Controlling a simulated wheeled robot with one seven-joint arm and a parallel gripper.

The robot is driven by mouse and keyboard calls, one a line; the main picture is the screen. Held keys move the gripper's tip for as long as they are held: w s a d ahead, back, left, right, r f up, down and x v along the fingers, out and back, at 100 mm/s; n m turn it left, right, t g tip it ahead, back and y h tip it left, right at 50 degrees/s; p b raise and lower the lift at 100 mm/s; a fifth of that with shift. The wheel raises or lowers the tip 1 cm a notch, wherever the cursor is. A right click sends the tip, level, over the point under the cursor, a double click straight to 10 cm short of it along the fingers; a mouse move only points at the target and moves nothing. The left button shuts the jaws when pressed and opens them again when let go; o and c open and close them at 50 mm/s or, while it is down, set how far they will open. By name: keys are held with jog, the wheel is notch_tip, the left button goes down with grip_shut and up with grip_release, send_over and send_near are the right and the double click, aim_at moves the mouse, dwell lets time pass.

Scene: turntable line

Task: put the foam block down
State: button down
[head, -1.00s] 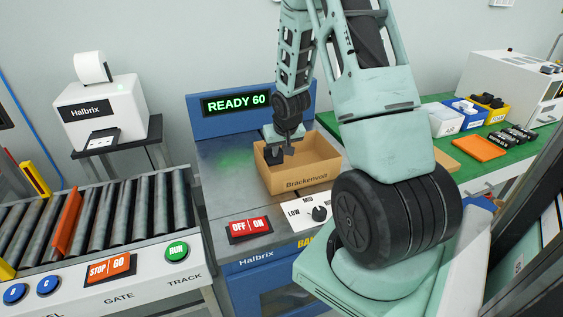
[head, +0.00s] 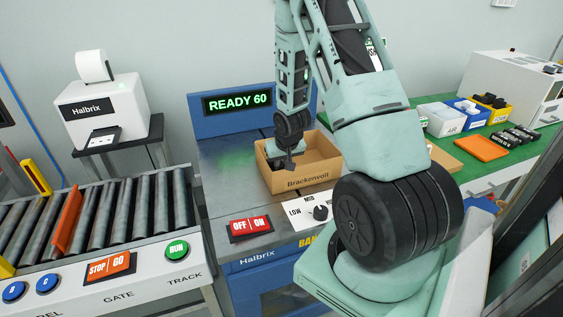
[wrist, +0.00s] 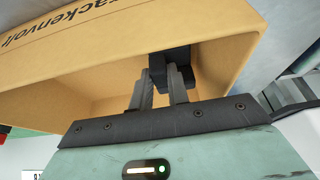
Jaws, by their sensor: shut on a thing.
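The foam block (wrist: 172,66) is a dark block between the fingertips of my gripper (wrist: 163,80) in the wrist view. My gripper is shut on it. In the head view my gripper (head: 284,166) points down inside the left part of an open cardboard box (head: 308,181) marked Brackenvolt. The block is small and dark there and hard to separate from the fingers. The box also fills the top of the wrist view (wrist: 110,55), with its walls around the fingers. I cannot tell whether the block touches the box floor.
The box stands on a grey metal bench top (head: 225,190) below a display (head: 237,102) reading READY 60. An OFF/ON switch (head: 250,228) and a dial (head: 320,213) are in front. A roller conveyor (head: 100,215) is at left; a green table (head: 470,165) with bins is at right.

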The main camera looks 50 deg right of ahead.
jog(key=c, duration=1.3)
grip_release()
jog(key=shift+c, duration=0.2)
